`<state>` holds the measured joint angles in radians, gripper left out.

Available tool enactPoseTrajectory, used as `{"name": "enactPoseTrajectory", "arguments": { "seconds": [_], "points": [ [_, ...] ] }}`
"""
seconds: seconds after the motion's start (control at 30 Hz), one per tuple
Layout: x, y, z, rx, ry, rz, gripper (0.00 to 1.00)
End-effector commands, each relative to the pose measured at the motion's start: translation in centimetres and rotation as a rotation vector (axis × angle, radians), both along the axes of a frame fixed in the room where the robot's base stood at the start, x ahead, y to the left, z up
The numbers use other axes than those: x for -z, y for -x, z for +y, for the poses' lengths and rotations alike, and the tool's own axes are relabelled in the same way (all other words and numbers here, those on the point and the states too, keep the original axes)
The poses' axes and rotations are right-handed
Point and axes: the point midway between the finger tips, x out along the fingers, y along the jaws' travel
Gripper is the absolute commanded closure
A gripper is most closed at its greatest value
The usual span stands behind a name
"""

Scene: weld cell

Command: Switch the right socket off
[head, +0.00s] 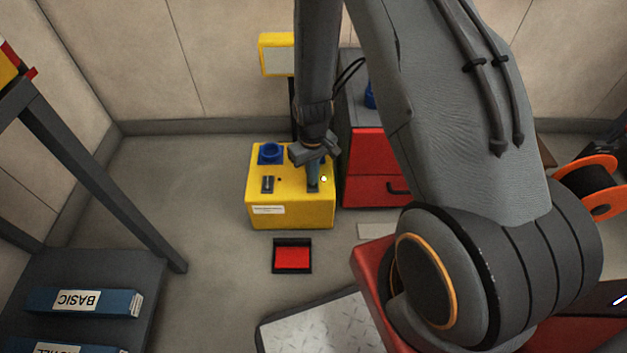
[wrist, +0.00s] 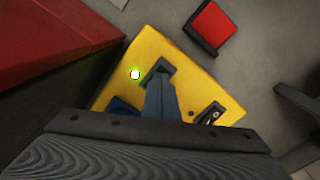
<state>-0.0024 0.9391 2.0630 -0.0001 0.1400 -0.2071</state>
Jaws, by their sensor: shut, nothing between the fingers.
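The yellow socket box (head: 262,221) stands on the floor, also in the wrist view (wrist: 140,48). Its left blue socket (head: 270,153) shows in the head view; the right socket (wrist: 122,107) is partly visible in the wrist view. The left rocker switch (head: 268,184) has a dark lamp (head: 279,180) beside it. The right switch (wrist: 160,66) sits under my fingertips, with a lit lamp (head: 324,179) beside it. My gripper (head: 313,182) is shut and empty, pointing down at the right switch. The fingers hide part of the switch; I cannot tell whether they touch it.
A red-fronted cabinet (head: 372,190) stands close right of the box. A red pad in a black frame (head: 292,258) lies in front. A yellow post-mounted panel (head: 276,54) stands behind. A metal plate (head: 325,325) lies nearer. The floor left of the box is clear.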

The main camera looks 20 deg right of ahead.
Motion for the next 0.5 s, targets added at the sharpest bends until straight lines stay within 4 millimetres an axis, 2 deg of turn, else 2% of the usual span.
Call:
{"name": "enactPoseTrajectory", "arguments": {
  "seconds": [0.27, 0.5],
  "points": [
    [0.37, -0.02, -0.01, 0.000, 0.000, 0.000, 1.00],
    [-0.43, 0.00, -0.01, 0.000, 0.000, -0.001, 1.00]
  ]
}}
